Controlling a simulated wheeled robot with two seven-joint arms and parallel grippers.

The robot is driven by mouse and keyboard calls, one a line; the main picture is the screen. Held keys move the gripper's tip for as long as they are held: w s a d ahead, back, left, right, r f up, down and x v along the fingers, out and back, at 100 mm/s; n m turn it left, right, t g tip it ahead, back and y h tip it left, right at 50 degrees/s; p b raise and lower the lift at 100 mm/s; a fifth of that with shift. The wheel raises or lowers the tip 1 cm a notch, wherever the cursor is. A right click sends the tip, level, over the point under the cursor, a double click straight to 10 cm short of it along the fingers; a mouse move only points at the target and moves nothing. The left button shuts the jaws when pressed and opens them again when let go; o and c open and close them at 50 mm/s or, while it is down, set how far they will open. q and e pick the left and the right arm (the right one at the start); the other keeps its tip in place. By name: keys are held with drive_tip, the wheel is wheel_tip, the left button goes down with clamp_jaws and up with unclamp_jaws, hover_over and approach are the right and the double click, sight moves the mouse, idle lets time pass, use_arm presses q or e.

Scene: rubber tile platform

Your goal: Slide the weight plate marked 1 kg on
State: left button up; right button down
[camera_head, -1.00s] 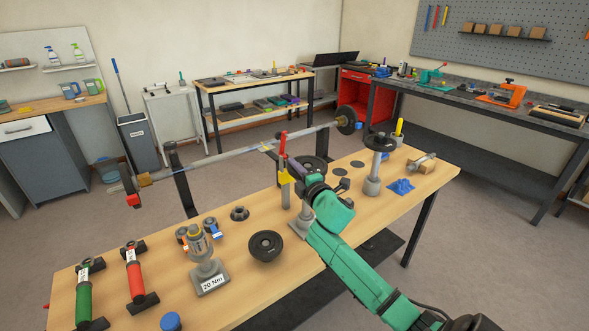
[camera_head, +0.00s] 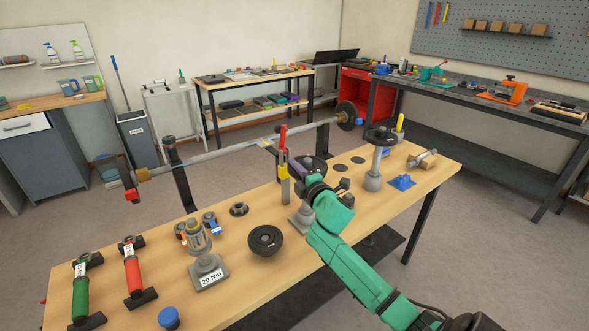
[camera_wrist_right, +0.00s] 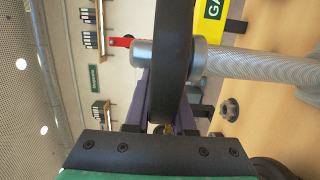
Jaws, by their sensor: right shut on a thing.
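My right gripper (camera_head: 306,178) is shut on a black weight plate (camera_head: 318,163), just behind the wrist in the head view. In the right wrist view the plate (camera_wrist_right: 172,55) stands edge-on between the purple fingers (camera_wrist_right: 160,105). A silver hub shows on both its faces. A knurled metal bar (camera_wrist_right: 260,68) lines up with the hub on one side. I cannot tell whether it passes through the plate. A grey stand base (camera_head: 301,217) is below the gripper. No 1 kg mark is readable. My left gripper is not in view.
A red-and-yellow post (camera_head: 284,170) stands beside the gripper. A black disc (camera_head: 265,242) lies on the table, and a stand with a dark disc (camera_head: 380,135) is to the right. A long bar (camera_head: 235,147) runs behind.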

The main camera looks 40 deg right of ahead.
drive_tip(key=shift+f+b, duration=0.3)
drive_tip(key=shift+b, duration=0.05)
drive_tip(key=c, duration=0.8)
unclamp_jaws()
drive_tip(key=shift+o, duration=0.6)
drive_tip(key=shift+s+a+r, duration=0.1)
drive_tip(key=shift+f, duration=0.3)
drive_tip(key=s+a+b, duration=0.2)
drive_tip(key=s, duration=1.2)
drive_tip(key=shift+s+a+r, duration=0.2)
drive_tip(key=shift+a+r, duration=0.05)
drive_tip(key=shift+a, duration=0.1)
